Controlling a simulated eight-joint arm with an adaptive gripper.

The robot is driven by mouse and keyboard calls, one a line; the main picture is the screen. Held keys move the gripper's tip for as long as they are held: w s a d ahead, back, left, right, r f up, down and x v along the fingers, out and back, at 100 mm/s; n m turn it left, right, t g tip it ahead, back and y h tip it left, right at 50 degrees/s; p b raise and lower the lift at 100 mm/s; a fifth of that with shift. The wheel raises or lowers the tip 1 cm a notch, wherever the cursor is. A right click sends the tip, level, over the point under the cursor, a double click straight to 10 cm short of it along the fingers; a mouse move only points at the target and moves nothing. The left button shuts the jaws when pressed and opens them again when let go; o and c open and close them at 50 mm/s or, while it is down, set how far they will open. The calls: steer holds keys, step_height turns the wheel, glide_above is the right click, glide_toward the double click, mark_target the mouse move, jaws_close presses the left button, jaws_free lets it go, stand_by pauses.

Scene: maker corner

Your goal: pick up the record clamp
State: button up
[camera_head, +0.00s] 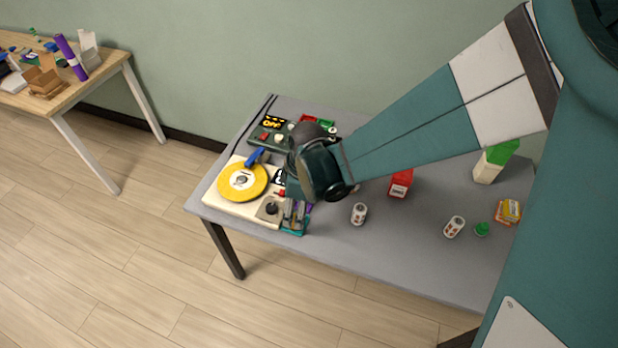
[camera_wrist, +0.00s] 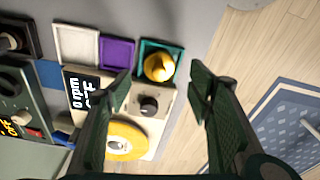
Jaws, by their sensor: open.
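A gold, cone-topped piece, which looks like the record clamp (camera_wrist: 158,67), sits in a teal square compartment (camera_wrist: 178,48) in the wrist view. My gripper (camera_wrist: 160,72) is open and empty, with its two fingers on either side of the clamp in that view. I cannot tell how high the fingertips are above it. In the head view my gripper (camera_head: 294,211) is over the front left of the grey table, and the clamp cannot be made out there. The turntable (camera_head: 216,200) with a yellow record (camera_head: 242,181) is just left of my gripper.
A black knob (camera_wrist: 149,105) stands close by on the turntable. A red carton (camera_head: 400,184) and a small can (camera_head: 359,214) are to the right. The table's front edge is near.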

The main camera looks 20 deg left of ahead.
mark_target(294, 219)
steer(key=shift+a+f+b, duration=0.2)
steer(key=shift+f+b, duration=0.05)
steer(key=shift+f, duration=0.6)
steer(key=shift+a+f+b, duration=0.15)
steer(key=shift+f+b, duration=0.05)
steer(key=shift+f, duration=0.65)
steer(key=shift+a+f+b, duration=0.2)
steer(key=shift+f+b, duration=0.05)
steer(key=shift+f, duration=0.6)
steer(key=c, duration=1.1)
